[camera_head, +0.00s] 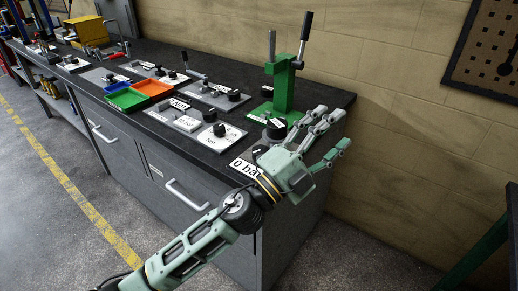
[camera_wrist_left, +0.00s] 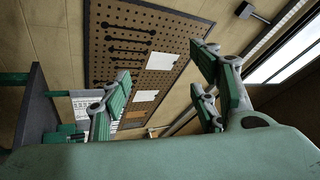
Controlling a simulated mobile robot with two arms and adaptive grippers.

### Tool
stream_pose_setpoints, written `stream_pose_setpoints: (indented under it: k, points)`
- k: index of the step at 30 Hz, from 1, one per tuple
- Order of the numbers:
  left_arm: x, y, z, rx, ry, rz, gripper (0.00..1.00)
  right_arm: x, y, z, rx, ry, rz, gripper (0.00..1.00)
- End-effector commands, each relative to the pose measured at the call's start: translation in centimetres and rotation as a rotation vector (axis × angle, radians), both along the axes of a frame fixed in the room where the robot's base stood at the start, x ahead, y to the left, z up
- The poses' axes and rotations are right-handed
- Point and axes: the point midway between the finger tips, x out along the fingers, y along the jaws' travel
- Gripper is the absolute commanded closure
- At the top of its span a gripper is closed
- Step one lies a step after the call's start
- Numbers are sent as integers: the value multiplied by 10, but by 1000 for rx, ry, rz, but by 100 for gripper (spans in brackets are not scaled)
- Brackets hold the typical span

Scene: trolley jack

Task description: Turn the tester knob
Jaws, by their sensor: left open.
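A panel with a "0 ba…" label (camera_head: 243,167) lies at the near right end of the dark workbench, partly hidden behind my left gripper. A black knob (camera_head: 276,128) shows just behind the gripper, near the foot of the green press. I cannot tell for sure whether it is the tester knob. My left gripper (camera_head: 337,128) is open and empty over the bench's right end, its fingers pointing right and away from the panel. In the left wrist view its spread fingers (camera_wrist_left: 157,85) have nothing between them. My right gripper is not in view.
Several panels with black knobs (camera_head: 219,130) lie along the bench (camera_head: 335,100). A green press (camera_head: 284,85) with an upright lever stands behind my gripper. Green (camera_head: 127,99) and orange (camera_head: 153,87) trays sit further left. A pegboard (camera_head: 490,50) hangs on the wall.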

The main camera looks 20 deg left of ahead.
Motion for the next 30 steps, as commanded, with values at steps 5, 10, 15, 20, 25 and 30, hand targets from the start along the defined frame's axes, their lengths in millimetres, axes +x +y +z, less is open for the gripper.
stream_pose_setpoints:
  k: [5, 10, 15, 20, 25, 30]
  points:
    - [-27, -77, -2, 512, -337, -314, 44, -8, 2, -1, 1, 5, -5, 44]
    - [-12, -62, -70, 1110, -431, -517, 44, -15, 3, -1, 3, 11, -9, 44]
    - [41, 48, -110, 1693, -270, -566, 44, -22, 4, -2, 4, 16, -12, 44]
    - [70, 153, -97, 2025, -27, -514, 44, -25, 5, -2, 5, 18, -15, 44]
    - [75, 199, -87, 2139, 102, -480, 44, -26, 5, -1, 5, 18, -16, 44]
    - [81, 200, -103, 2144, 114, -482, 44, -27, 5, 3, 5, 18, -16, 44]
